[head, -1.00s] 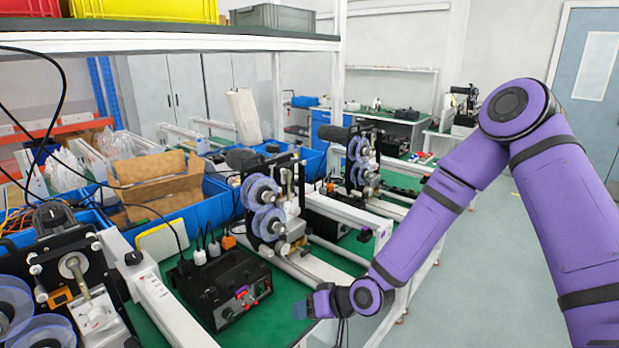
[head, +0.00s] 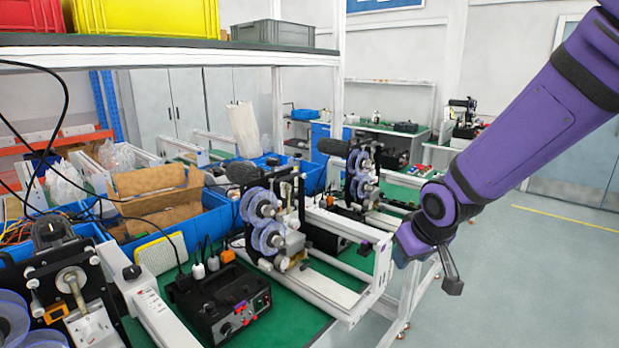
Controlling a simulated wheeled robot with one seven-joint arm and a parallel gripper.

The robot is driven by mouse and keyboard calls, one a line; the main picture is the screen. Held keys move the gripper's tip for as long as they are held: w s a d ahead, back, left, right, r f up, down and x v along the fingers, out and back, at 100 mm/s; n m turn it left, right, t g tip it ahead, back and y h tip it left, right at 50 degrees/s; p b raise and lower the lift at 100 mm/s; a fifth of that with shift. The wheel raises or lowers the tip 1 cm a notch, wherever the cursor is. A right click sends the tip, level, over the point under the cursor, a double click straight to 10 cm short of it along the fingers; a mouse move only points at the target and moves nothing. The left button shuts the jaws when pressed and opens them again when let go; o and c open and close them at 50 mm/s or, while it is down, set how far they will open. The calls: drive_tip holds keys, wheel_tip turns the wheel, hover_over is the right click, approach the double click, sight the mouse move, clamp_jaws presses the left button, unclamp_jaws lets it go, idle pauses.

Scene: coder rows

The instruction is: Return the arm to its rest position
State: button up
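My purple arm (head: 535,130) comes in from the upper right in the head view. It slants down and left to a wrist joint (head: 440,205) beside the right end of the bench. My gripper (head: 426,262) hangs below this wrist, in front of the bench's white end frame in the picture. A dark grey part sticks down at its right and a bluish part at its left. I cannot tell how far apart the fingers are. No held object shows.
The green bench (head: 290,318) at left carries a black control box (head: 222,302), reel machines (head: 270,220) and blue bins (head: 200,222). A shelf above holds yellow (head: 145,10) and grey crates (head: 272,34). Open floor (head: 520,285) lies to the right.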

drive_tip(key=s+d+r+m, duration=0.1)
drive_tip(key=s+d+r, duration=0.2)
drive_tip(key=s+r, duration=0.2)
drive_tip(key=s+d+r+m, duration=0.1)
drive_tip(key=s+d+r, duration=0.3)
drive_tip(key=s, duration=0.6)
drive_tip(key=s+d+r+m+h, duration=0.1)
drive_tip(key=s+d+r+m, duration=0.1)
drive_tip(key=s+r, duration=0.5)
drive_tip(key=shift+s+d, duration=0.3)
drive_tip(key=shift+d, duration=0.35)
